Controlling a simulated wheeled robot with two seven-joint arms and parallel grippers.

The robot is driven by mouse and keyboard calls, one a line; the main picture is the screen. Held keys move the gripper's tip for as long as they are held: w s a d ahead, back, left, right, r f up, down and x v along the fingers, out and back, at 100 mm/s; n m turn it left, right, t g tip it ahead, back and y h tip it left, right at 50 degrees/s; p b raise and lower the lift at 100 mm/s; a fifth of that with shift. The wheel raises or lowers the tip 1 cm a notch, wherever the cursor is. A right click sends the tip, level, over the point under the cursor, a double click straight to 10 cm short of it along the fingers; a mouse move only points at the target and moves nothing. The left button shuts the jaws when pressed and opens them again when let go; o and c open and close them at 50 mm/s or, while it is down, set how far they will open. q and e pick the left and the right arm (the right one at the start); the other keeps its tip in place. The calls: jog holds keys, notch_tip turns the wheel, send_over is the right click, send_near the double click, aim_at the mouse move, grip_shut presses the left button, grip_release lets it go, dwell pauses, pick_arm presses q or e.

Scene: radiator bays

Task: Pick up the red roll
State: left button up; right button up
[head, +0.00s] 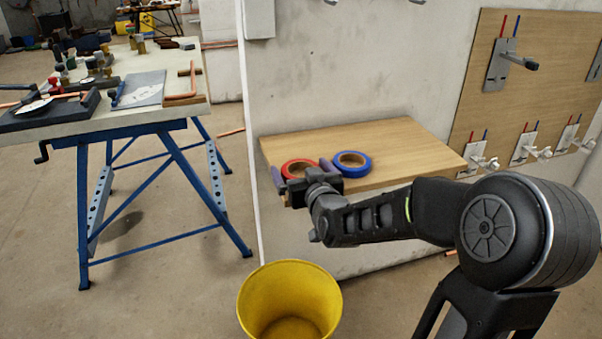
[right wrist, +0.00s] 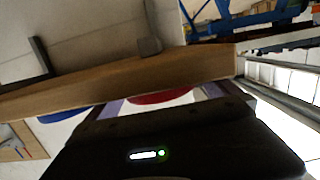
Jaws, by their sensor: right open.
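The red roll (head: 298,164) lies flat on the wooden shelf (head: 405,140), near its left front edge. My right gripper (head: 301,169) is open, with one purple-grey finger on each side of the red roll; the gripper body hides its front part. In the right wrist view, the red roll (right wrist: 163,97) shows as a red strip between the two fingers, apart from both as far as I can see. I cannot tell how deep the fingers reach around it. My left gripper is not in view.
A blue roll (head: 352,164) lies just right of the right finger, very close to it. A yellow bucket (head: 254,300) stands on the floor below the shelf. A wall panel (head: 500,95) with valves is at right. A workbench (head: 150,118) with tools stands at left.

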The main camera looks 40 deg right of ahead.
dwell(0.4)
jog(key=c, duration=1.2)
